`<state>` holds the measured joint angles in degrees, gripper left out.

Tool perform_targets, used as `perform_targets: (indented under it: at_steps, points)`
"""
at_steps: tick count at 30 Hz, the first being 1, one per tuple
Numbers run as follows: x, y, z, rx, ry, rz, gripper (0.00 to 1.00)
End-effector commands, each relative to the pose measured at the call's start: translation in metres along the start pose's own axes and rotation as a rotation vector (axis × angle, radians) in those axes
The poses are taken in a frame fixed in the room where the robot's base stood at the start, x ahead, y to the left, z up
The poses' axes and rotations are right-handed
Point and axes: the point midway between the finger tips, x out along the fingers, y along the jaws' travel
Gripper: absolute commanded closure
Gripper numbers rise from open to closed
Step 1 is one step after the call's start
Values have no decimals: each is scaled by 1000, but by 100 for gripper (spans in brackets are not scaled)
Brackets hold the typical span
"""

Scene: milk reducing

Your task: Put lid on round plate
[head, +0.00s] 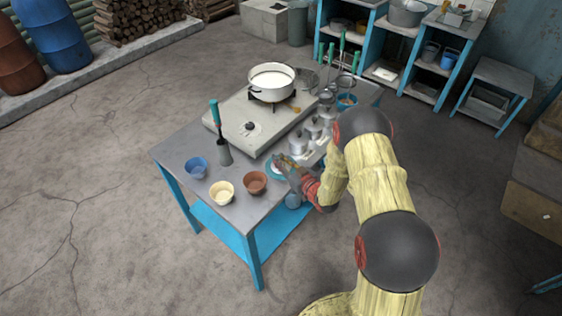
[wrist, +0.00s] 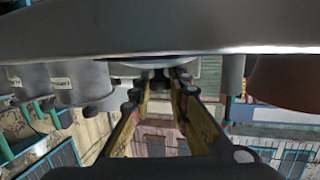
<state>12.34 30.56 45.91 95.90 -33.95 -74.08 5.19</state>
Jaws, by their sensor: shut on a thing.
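My gripper (head: 283,163) is low over the near right side of the table, to the right of the brown bowl. In the wrist view, its fingers (wrist: 160,82) are closed around a small dark knob under a grey disc (wrist: 150,68), which looks like the lid. A pale round thing with a blue edge (head: 274,169), perhaps the round plate, shows at the gripper in the head view. The gripper hides part of it. I cannot tell whether the lid touches it.
The brown bowl (head: 255,182), cream bowl (head: 222,194) and blue bowl (head: 196,167) stand left of my gripper. Several metal canisters (head: 313,129) stand behind it. A white pot (head: 271,81) of milk is on the stove (head: 238,107). Bare tabletop (head: 178,150) lies at the left.

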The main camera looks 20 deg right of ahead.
Motion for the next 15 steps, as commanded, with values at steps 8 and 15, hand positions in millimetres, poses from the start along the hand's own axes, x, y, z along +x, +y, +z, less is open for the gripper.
perform_targets:
  at_steps: [8,15]
  points:
    - [0,0,3,0,-1,0,82]
    - [0,0,2,1,-1,0,68]
